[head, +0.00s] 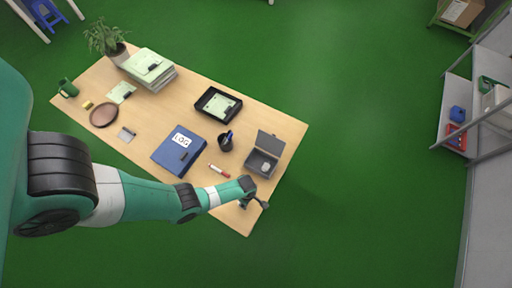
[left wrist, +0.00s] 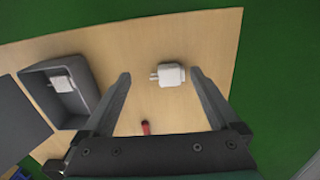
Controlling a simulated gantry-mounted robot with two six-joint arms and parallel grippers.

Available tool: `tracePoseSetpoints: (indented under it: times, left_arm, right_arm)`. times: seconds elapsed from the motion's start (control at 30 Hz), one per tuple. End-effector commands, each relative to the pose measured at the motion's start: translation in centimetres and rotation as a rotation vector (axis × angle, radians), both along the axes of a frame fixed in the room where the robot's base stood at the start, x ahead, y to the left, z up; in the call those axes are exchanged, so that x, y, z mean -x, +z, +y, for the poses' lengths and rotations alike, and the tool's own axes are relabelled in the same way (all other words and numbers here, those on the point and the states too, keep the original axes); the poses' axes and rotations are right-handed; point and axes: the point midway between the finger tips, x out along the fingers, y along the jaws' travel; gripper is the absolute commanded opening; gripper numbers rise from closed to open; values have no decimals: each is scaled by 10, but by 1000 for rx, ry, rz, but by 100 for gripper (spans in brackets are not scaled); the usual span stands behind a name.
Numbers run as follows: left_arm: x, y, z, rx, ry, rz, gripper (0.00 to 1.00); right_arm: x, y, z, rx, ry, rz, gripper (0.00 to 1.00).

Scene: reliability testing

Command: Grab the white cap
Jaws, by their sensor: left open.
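A small white block with two prongs (left wrist: 172,75), like a plug adapter, lies on the bare table in the left wrist view. I cannot tell whether it is the white cap. My left gripper (head: 256,203) is open over the near right corner of the table. In the left wrist view the left gripper's fingers (left wrist: 161,78) stand apart, with the white block between and slightly beyond their tips, not gripped. Another small white piece (left wrist: 62,84) sits in the open grey box (left wrist: 88,75), left of the gripper. My right gripper is not in view.
The grey box (head: 258,164) has its lid raised. A red-and-white marker (head: 219,171), a black pen cup (head: 225,142) and a blue binder (head: 167,160) lie nearby. The table's right edge is close to the gripper, with green floor beyond.

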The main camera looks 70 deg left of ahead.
Motion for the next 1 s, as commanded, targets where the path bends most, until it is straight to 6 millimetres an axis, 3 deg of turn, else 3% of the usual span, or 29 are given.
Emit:
tracePoseSetpoints:
  times: [0.03,0.13,0.23,0.47,0.77,1.0]
  left_arm:
    - [13,31,0,3,10,17,95]
    - [25,42,1,7,21,33,95]
    - [25,44,2,7,26,33,95]
    - [24,30,2,6,26,30,95]
    - [23,-23,2,5,25,30,95]
    - [22,-25,2,6,25,29,95]
  right_arm:
    - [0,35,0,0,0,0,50]
    - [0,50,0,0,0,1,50]
    - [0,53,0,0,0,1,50]
    - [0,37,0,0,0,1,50]
    - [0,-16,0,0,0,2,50]
    - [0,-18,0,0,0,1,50]
